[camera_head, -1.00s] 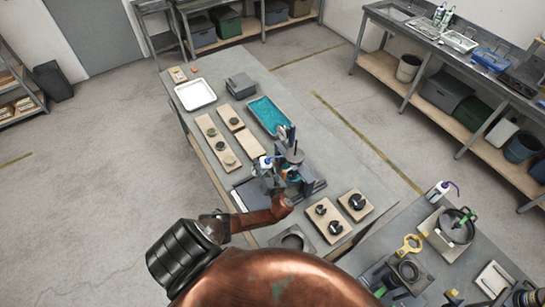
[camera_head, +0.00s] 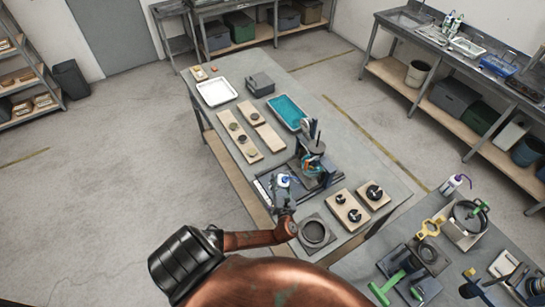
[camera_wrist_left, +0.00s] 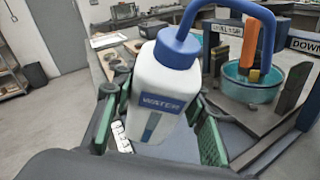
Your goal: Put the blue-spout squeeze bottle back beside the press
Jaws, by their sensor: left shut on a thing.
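The blue-spout squeeze bottle (camera_wrist_left: 158,95) is white with a blue cap and bent blue spout, and its label reads WATER. My left gripper (camera_head: 280,190) is shut on it, with green-padded fingers on both sides in the left wrist view (camera_wrist_left: 160,130). The bottle also shows as a small white and blue shape in the head view (camera_head: 283,181). It looks tilted in the wrist view. The press (camera_head: 312,160) stands just right of and beyond the bottle, with a teal dish (camera_wrist_left: 250,88) in it. Whether the bottle's base touches the table cannot be seen. My right gripper does not show.
Wooden boards with dark round parts (camera_head: 340,212) lie right of the press. A dark square plate with a ring (camera_head: 313,232) lies at the near edge. A teal tray (camera_head: 288,112) and a white tray (camera_head: 216,92) lie farther back.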

